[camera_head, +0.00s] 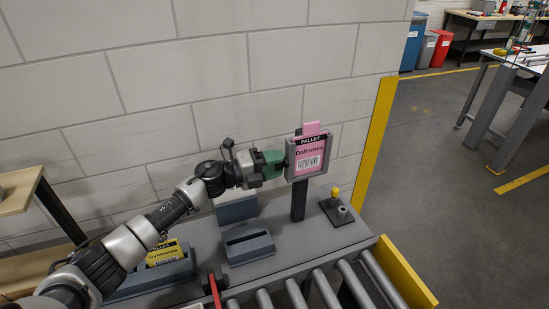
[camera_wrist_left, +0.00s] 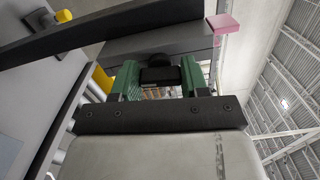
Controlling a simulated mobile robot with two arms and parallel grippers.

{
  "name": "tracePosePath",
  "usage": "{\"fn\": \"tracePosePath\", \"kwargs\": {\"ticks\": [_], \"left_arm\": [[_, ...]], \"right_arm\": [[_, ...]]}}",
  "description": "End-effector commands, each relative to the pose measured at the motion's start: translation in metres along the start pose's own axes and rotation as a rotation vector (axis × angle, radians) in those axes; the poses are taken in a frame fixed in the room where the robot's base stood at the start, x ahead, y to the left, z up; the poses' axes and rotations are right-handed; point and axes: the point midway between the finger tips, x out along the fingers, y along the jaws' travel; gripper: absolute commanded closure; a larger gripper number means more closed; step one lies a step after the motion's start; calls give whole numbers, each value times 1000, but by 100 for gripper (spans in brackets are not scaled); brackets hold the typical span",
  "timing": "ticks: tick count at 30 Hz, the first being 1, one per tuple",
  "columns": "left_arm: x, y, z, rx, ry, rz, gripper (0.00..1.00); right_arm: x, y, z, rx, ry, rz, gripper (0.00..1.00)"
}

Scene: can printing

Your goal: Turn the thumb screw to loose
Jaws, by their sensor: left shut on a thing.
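The sign holder (camera_head: 310,160) is a grey frame on a dark post, with a pink pallet card (camera_head: 309,150) in it that sticks out at the top. The card's pink end also shows in the wrist view (camera_wrist_left: 223,23). My left gripper (camera_head: 275,162) reaches the left side of the holder. In the wrist view its green fingers (camera_wrist_left: 158,80) are shut on the dark thumb screw (camera_wrist_left: 160,75) at the holder's edge. The fingers hide the screw in the head view. I cannot tell how far the screw is turned. My right gripper is not in view.
A yellow-topped peg (camera_head: 335,193) stands on a dark plate right of the post. A grey slotted block (camera_head: 249,246) sits in front, and a yellow pallet card (camera_head: 164,252) stands in a holder at the left. Rollers (camera_head: 318,287) run along the front. A block wall is behind.

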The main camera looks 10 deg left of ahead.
Motion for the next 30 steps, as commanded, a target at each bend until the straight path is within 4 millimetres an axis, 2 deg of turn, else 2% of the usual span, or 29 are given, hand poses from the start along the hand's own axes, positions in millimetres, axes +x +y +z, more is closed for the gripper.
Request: {"fn": "tracePosePath", "kwargs": {"ticks": [3,15,30], "left_arm": [[0,-3,2,-103,-4,0,79],[0,0,2,-350,-5,-1,79],[0,1,1,-420,-4,-2,79]], "right_arm": [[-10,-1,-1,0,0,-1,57],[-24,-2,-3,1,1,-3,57],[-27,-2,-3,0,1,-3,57]]}}
